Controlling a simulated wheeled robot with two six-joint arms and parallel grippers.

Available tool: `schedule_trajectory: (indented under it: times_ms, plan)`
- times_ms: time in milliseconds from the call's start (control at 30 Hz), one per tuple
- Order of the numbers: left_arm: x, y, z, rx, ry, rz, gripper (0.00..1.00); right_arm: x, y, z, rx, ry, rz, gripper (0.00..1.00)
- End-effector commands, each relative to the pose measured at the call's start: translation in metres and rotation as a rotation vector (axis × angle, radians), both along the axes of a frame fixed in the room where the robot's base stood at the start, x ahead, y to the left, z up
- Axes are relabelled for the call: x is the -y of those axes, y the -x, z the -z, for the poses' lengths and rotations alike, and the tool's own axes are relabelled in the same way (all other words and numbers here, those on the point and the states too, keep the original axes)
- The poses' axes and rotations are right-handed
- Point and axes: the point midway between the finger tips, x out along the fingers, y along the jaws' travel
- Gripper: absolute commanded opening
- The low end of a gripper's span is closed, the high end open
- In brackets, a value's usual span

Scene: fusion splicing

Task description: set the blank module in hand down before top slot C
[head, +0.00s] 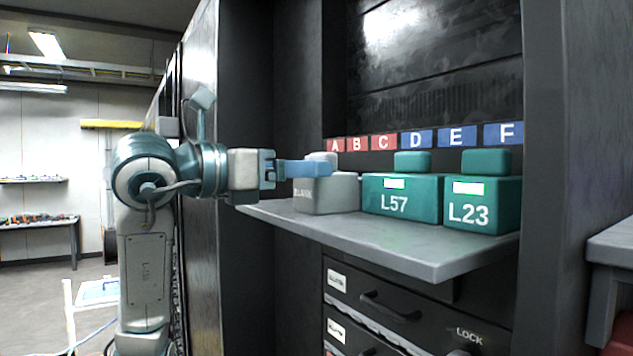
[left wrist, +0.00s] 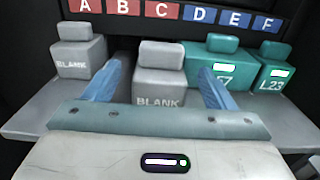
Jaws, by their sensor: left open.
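A grey blank module (left wrist: 158,88) stands upright on the grey shelf (left wrist: 35,112), below the red C label (left wrist: 162,10) in the left wrist view. My left gripper (left wrist: 161,75) is open, with one blue finger on each side of this module and gaps between. A second grey blank module (left wrist: 79,60) stands to its left, below the A label (left wrist: 84,5). In the head view my left gripper (head: 325,167) reaches in from the left over a blank module (head: 335,197); I cannot tell whether both blanks show there. My right gripper is out of view.
Green module L57 (head: 403,204) stands close to the right of the middle blank. Green module L23 (head: 482,212) is farther right. The dark cabinet wall rises behind the labels. Drawers with handles (head: 390,307) lie below the shelf. The shelf's front strip is clear.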

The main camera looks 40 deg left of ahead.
Motion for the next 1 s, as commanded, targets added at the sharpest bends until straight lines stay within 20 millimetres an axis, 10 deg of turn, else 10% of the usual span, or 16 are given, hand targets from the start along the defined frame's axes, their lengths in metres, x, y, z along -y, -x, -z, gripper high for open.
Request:
schedule_trajectory:
  times_ms: [400, 1000]
  plan:
    - [-0.027, 0.064, 0.002, 0.001, 0.000, -0.002, 0.78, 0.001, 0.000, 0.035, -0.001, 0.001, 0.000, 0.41]
    - [-0.029, 0.070, 0.000, 0.000, 0.001, 0.000, 0.78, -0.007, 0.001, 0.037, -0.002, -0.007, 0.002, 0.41]
